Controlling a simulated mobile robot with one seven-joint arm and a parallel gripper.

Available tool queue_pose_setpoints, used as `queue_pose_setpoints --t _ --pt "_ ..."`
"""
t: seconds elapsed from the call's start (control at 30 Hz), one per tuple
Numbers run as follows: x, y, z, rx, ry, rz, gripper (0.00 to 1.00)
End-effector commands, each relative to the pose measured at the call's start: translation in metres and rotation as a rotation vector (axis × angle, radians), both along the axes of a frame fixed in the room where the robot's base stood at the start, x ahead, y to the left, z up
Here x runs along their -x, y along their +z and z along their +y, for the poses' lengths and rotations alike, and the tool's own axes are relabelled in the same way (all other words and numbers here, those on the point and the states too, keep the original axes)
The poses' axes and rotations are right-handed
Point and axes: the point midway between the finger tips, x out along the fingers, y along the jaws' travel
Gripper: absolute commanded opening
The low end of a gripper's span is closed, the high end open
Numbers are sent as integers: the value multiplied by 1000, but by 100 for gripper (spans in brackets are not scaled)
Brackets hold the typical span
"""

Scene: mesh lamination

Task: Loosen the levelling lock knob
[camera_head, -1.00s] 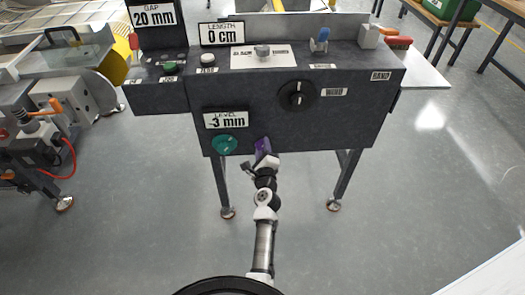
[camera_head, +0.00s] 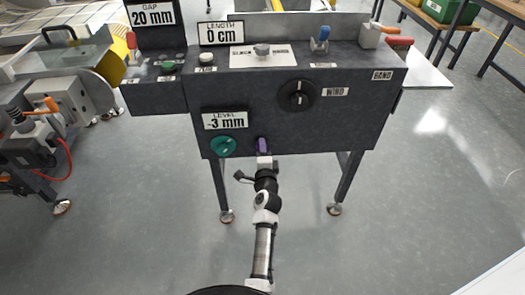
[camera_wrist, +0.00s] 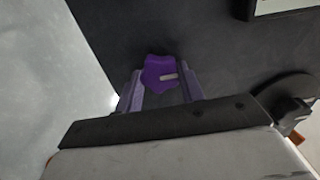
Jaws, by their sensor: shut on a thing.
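The levelling lock knob is a purple lobed knob (camera_wrist: 158,74) with a pale pointer mark, on the dark front panel. It shows clearly in the wrist view between my two fingers. My gripper (camera_wrist: 160,92) is shut on it, one finger on each side. In the head view my gripper (camera_head: 263,155) reaches up to the purple knob (camera_head: 262,143) at the panel's lower edge. The green knob (camera_head: 223,146) is just left of it, under the level display (camera_head: 225,120), which reads -3 mm.
A black winding knob (camera_head: 298,96) is higher on the panel to the right. Gap and length displays stand along the top. Table legs (camera_head: 346,180) stand below on either side of my arm. The grey floor around is open.

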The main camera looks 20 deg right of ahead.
Motion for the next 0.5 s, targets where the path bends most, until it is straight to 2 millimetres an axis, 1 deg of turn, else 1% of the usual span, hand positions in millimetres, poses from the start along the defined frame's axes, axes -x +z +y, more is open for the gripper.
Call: queue_pose_setpoints --t 0.37,0.4,0.5 --pt "-1 2 0 9 1 -1 15" --pt "-1 2 0 9 1 -1 43" --pt "-1 2 0 7 1 0 56"
